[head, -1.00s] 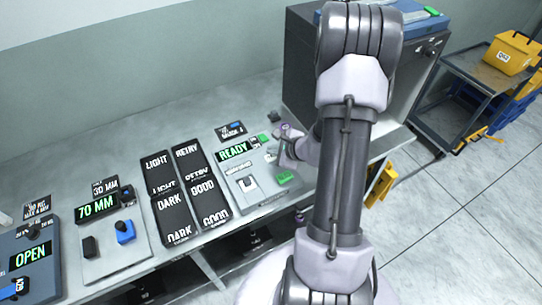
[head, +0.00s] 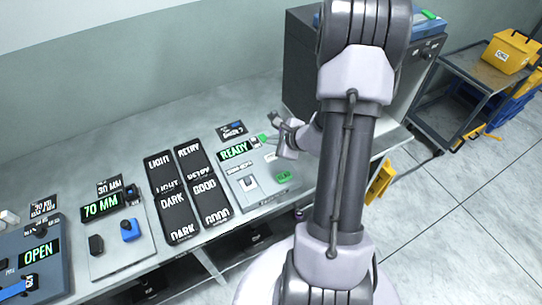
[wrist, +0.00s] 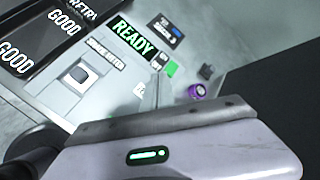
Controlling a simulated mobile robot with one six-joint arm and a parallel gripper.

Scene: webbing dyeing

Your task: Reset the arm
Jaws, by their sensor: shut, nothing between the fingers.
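My arm rises through the right half of the head view, and its wrist reaches left over the back right of the bench. My gripper (head: 275,120) is shut and empty, above the bench by the READY panel (head: 240,193). It looks clear of the panel, though its exact height is hard to tell. In the wrist view the pale gripper housing with a green light fills the bottom, and the READY display (wrist: 133,38) shows beyond it.
Black LIGHT, DARK, RETRY and GOOD trays (head: 178,217) lie left of the panel. The 70 MM panel (head: 123,250) and OPEN panel (head: 52,272) are further left. A dark cabinet (head: 302,60) stands behind my arm. A cart (head: 490,75) with a yellow bin (head: 511,50) stands right.

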